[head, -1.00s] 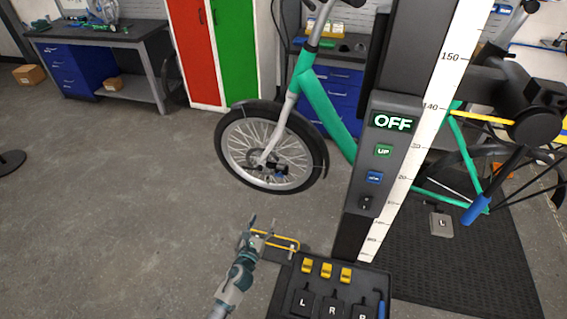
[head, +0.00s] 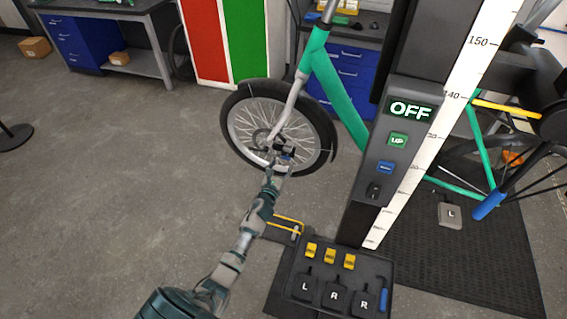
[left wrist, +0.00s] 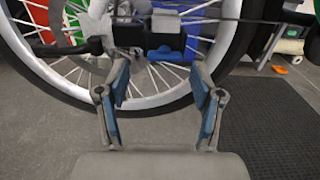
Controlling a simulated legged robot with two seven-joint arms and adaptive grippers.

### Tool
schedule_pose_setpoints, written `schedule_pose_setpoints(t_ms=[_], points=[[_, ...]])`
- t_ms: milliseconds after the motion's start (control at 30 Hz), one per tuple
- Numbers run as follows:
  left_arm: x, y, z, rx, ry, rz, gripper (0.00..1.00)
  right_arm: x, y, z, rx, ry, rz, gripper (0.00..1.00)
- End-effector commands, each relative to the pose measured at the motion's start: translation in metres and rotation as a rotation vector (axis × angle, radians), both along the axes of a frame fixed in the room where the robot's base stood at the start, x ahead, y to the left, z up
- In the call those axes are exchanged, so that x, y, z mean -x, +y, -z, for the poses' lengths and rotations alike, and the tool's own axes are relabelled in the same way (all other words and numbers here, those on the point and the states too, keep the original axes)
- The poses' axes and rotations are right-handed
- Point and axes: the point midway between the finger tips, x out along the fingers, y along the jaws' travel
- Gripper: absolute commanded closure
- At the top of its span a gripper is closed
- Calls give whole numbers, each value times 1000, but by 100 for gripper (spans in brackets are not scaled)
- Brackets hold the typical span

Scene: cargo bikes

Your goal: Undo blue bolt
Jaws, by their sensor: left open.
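The blue bolt (head: 286,155) is at the hub of the bike's front wheel (head: 245,110). In the left wrist view the blue bolt (left wrist: 164,53) sits on a black fitting, just ahead of the fingertips and between them. My left gripper (head: 276,170) is close in front of the hub. In the left wrist view the left gripper (left wrist: 160,75) has its two blue-padded fingers spread on either side, with nothing between the pads. Whether a fingertip touches the fitting is hard to tell. My right gripper is not in view.
A lift column with an OFF display (head: 410,110) stands right of the wheel. A pedal box (head: 333,290) with yellow switches and a yellow rail (head: 288,220) lie on the floor below. A black mat (head: 455,260) is at right.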

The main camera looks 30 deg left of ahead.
Motion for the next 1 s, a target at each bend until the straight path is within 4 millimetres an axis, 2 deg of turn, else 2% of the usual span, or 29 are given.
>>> schedule_pose_setpoints(t_ms=[100,200,500,533,567,767,1000], points=[[-15,2,1,1,0,0,33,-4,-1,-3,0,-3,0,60],[-22,2,-1,-1,-1,1,33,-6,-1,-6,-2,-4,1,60],[-24,4,0,0,0,1,33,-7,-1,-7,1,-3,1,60],[-24,4,0,0,0,1,36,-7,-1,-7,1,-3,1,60],[-24,5,0,0,0,1,43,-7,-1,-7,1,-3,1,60],[-24,5,0,1,0,2,93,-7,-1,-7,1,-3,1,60],[-24,5,1,10,0,-1,93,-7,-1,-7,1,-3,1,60]])
